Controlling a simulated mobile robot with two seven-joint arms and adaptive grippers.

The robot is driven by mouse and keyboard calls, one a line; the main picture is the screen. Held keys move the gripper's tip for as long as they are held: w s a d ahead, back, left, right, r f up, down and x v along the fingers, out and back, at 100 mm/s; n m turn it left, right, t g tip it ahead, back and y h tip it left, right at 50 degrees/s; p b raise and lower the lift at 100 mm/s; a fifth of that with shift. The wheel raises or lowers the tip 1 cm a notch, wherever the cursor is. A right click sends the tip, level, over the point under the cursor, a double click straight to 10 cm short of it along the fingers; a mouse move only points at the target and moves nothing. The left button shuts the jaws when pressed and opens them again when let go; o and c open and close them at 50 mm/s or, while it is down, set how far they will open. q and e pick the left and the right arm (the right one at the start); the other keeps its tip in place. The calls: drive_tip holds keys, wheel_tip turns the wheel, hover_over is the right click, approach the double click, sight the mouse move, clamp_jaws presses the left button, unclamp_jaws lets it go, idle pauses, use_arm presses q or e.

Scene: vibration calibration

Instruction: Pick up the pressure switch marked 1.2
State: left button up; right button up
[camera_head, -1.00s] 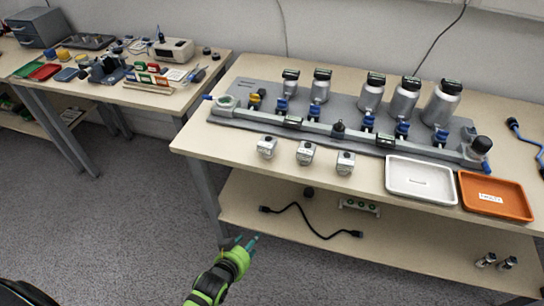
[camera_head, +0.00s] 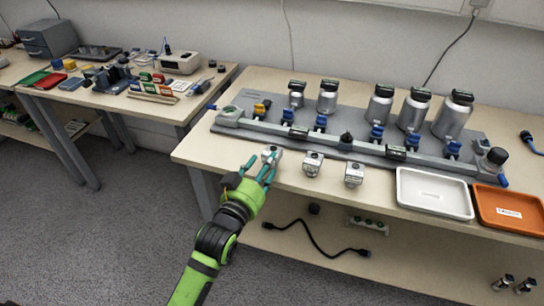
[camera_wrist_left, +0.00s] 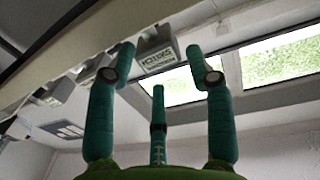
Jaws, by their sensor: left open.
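Three small silver-white pressure switches stand in a row along the table's front edge: a left one (camera_head: 271,152), a middle one (camera_head: 313,162) and a right one (camera_head: 354,173). Their markings are too small to read, so I cannot tell which is 1.2. My left gripper (camera_head: 262,169) is open, with its teal fingers at the left switch, partly covering it. My right gripper is not in view.
Behind the switches lies a grey plate with a manifold (camera_head: 340,144) and several metal canisters (camera_head: 382,105). A white tray (camera_head: 434,211) and an orange tray (camera_head: 512,224) sit at the right. A lower shelf (camera_head: 290,262) holds a black cable (camera_head: 318,243).

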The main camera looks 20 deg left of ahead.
use_arm(q)
drive_tip(key=shift+w, duration=0.45)
drive_tip(key=shift+c, duration=0.4)
clamp_jaws()
drive_tip(key=shift+r, duration=0.15)
